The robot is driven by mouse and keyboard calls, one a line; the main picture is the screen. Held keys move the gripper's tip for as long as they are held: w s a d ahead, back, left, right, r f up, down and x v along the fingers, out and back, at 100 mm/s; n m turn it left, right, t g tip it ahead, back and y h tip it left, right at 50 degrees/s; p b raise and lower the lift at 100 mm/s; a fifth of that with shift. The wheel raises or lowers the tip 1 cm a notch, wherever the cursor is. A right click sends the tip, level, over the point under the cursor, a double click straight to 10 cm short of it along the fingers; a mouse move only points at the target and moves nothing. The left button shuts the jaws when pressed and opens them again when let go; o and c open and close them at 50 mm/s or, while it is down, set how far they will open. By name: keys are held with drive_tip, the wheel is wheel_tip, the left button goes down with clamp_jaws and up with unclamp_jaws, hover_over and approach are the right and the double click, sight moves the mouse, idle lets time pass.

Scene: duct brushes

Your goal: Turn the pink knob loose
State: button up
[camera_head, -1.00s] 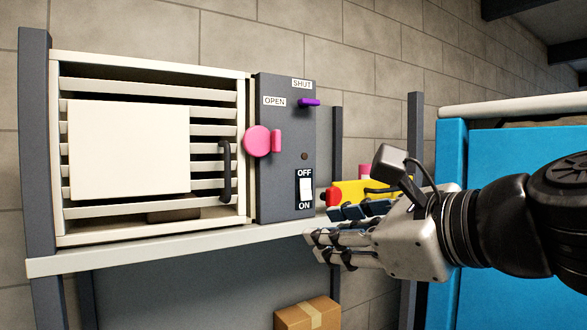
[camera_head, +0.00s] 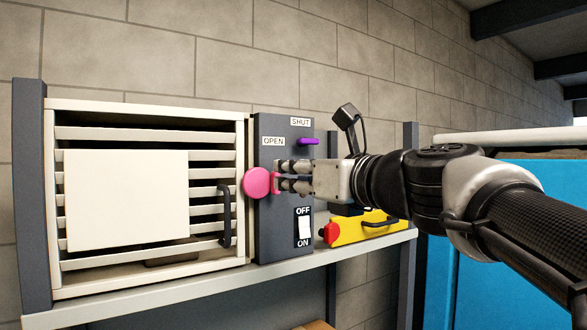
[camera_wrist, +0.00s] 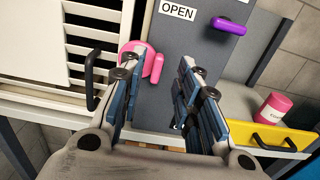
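The pink knob (camera_head: 257,181), a round disc with a raised grip bar, sits at the left edge of the grey control panel (camera_head: 271,221), beside the louvred white unit. In the wrist view the knob (camera_wrist: 156,67) shows partly behind the left finger. In the wrist view my gripper (camera_wrist: 160,62) is open, with the grip bar showing in the gap, closer to the left finger. I cannot tell whether a finger touches it.
A purple lever (camera_head: 309,141) sits above my gripper, by the OPEN and SHUT labels. A white OFF/ON switch (camera_head: 305,227) is below. A dark handle (camera_head: 225,215) is left of the knob. A yellow case (camera_head: 362,229) and a pink can (camera_wrist: 275,108) stand to the right.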

sight(257, 183)
drive_tip(key=x, duration=0.5)
drive_tip(key=shift+p, duration=0.35)
drive_tip(key=shift+c, duration=0.6)
clamp_jaws()
